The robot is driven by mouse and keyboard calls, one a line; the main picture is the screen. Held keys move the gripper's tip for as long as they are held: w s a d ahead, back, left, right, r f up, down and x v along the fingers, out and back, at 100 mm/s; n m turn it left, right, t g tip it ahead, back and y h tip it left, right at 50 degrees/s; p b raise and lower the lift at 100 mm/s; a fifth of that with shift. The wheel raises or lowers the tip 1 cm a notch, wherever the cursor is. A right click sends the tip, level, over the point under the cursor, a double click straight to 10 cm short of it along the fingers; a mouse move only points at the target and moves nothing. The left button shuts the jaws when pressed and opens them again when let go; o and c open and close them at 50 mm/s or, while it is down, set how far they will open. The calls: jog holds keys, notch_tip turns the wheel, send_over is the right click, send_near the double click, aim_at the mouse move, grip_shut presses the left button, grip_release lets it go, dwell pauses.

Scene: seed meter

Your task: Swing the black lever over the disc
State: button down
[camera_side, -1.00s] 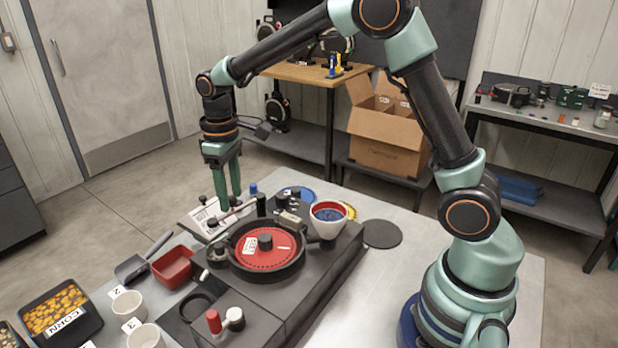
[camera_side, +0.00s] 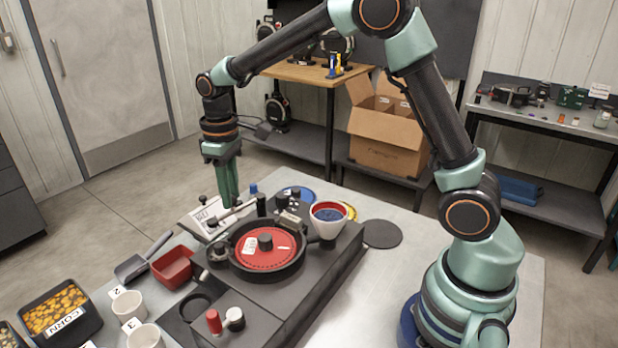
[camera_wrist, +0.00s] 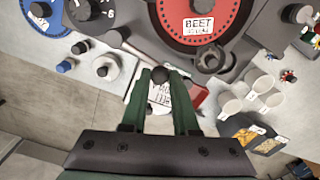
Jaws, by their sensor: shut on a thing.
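The red disc (camera_side: 264,250) sits in a round black-rimmed housing on the dark machine. In the wrist view the disc (camera_wrist: 200,18) carries a BEET label. The lever is a thin arm at the disc's far left side, with a black knob (camera_wrist: 160,74) at its end. It points away from the disc, out over the machine's edge. My gripper (camera_side: 230,205) reaches down at this end. In the wrist view my gripper (camera_wrist: 162,76) has its green fingertips on both sides of the knob, shut on it. The side view partly hides the contact.
A red bin (camera_side: 172,268), white cups (camera_side: 128,305) and a black corn tray (camera_side: 62,314) are at left. A blue-topped post (camera_side: 253,190) stands close to the gripper.

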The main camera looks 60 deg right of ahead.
jog(key=shift+r, duration=0.1)
dwell(0.7)
jog(key=s+n, duration=0.1)
jog(key=n, duration=0.1)
jog(key=s+n, duration=0.2)
jog(key=n, duration=0.1)
jog(key=shift+s+d, duration=0.1)
jog(key=s+n, duration=0.1)
jog(key=d+n, duration=0.1)
jog(key=n, duration=0.1)
jog(key=shift+s+n, duration=0.3)
jog(key=shift+s, duration=0.1)
jog(key=shift+s+d+n, duration=0.4)
jog(key=shift+s+n, duration=0.15)
jog(key=shift+n, duration=0.65)
jog(key=shift+s+d, duration=0.1)
jog(key=c, duration=0.7)
grip_release()
jog(key=shift+o, duration=0.2)
